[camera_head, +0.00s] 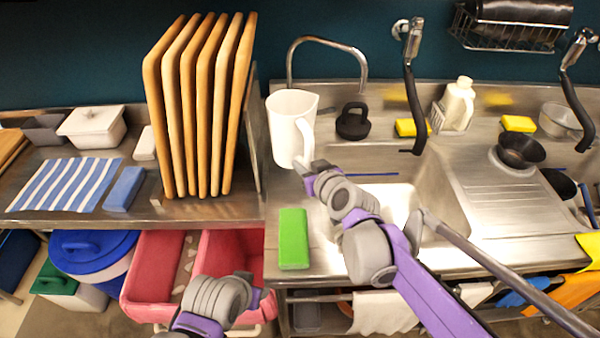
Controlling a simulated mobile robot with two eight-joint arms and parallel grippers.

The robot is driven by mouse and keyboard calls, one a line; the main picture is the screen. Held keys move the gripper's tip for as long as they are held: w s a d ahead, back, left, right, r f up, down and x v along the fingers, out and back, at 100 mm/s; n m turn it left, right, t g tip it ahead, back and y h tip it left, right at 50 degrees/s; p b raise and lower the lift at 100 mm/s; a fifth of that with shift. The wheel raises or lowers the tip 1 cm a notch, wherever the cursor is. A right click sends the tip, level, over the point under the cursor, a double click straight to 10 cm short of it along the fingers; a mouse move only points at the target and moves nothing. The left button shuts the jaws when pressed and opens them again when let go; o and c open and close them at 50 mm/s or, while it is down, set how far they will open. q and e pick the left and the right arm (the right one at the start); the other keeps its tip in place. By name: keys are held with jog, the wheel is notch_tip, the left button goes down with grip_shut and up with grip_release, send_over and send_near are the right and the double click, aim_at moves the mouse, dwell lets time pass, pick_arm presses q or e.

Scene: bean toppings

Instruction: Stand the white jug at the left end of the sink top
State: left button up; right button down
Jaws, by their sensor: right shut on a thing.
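The white jug (288,125) is upright over the left end of the steel sink top (345,257), beside the wooden boards. Its handle faces right. I cannot tell whether its base touches the steel. My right gripper (303,166) is shut on the jug, low by its handle; its fingertips are partly hidden by the wrist. My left gripper (262,292) is low in front of the red bin, away from the jug. Its fingers do not show clearly.
Wooden boards (200,105) stand upright left of the jug. A green sponge (293,238) lies in front of it. A black weight-like object (353,122) and the curved tap (328,42) are behind to the right. The basin (390,200) lies right, partly behind my arm.

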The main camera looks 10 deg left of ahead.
jog(key=f, duration=0.2)
jog(key=s+f, duration=0.1)
jog(key=f, duration=0.1)
jog(key=shift+f, duration=0.15)
jog(key=shift+w+f+b, duration=0.1)
jog(key=shift+f+b, duration=0.35)
jog(key=shift+f, duration=1.65)
jog(key=c, duration=0.7)
grip_release()
jog(key=shift+f, duration=0.1)
jog(key=shift+r, duration=0.2)
jog(key=p+v, duration=0.1)
jog(key=v, duration=1.1)
jog(key=shift+f, duration=0.1)
